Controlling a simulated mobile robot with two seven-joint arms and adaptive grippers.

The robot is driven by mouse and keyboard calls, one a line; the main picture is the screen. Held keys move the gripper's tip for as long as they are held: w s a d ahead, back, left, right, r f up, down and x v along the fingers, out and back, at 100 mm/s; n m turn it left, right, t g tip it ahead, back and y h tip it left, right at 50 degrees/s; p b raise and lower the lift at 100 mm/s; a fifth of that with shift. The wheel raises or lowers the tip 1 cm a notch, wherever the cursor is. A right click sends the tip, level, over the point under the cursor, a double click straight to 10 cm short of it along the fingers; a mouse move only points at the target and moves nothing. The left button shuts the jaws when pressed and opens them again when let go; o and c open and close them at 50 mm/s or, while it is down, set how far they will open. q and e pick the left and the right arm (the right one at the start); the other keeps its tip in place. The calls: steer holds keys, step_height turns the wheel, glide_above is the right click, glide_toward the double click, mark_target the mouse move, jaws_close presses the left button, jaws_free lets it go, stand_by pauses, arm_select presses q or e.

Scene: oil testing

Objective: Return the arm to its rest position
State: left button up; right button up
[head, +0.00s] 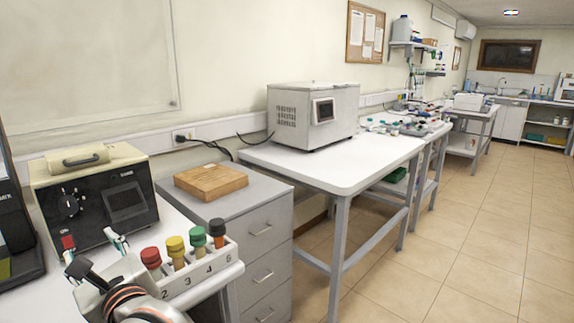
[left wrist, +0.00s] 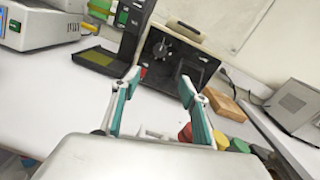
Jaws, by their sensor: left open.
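My left gripper (head: 92,245) is at the lower left of the head view, in front of the black tester with the cream top (head: 97,195). Its two teal-sided fingers are apart with nothing between them. In the left wrist view the open gripper (left wrist: 160,80) points towards the same tester (left wrist: 176,58). My right gripper does not show.
A wooden block (head: 211,181) lies on a grey drawer cabinet (head: 265,232). A grey box-shaped machine (head: 310,115) stands on a white table (head: 345,165). A black stand (left wrist: 116,45) is left of the tester. The tiled floor (head: 470,240) at right is clear.

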arm_select(q)
steer(key=d+r+m+t+y, duration=0.2)
steer(key=d+m+t, duration=0.45)
steer(key=m, duration=0.85)
steer(key=d+f+m+t+h+p, duration=0.1)
steer(key=d+f+m+t+h, duration=0.1)
steer(key=d+f+m+h, duration=0.85)
steer(key=d+f+m+t+h, duration=0.2)
steer(key=f+m+h, duration=0.5)
steer(key=m, duration=0.8)
steer(key=s+f+m+g, duration=0.3)
steer(key=s+f+m, duration=0.1)
steer(key=f, duration=0.6)
steer(key=s+f+m+g+h, duration=0.1)
steer(key=s+f+m+g, duration=0.3)
steer(key=f, duration=0.6)
steer(key=s+f+m+g, duration=0.3)
steer(key=s+f+m, duration=0.2)
steer(key=f, duration=0.5)
steer(key=shift+s+d+g+p, duration=0.35)
steer(key=shift+s+d+p, duration=0.05)
steer(key=shift+s, duration=0.55)
steer(key=shift+h, duration=0.25)
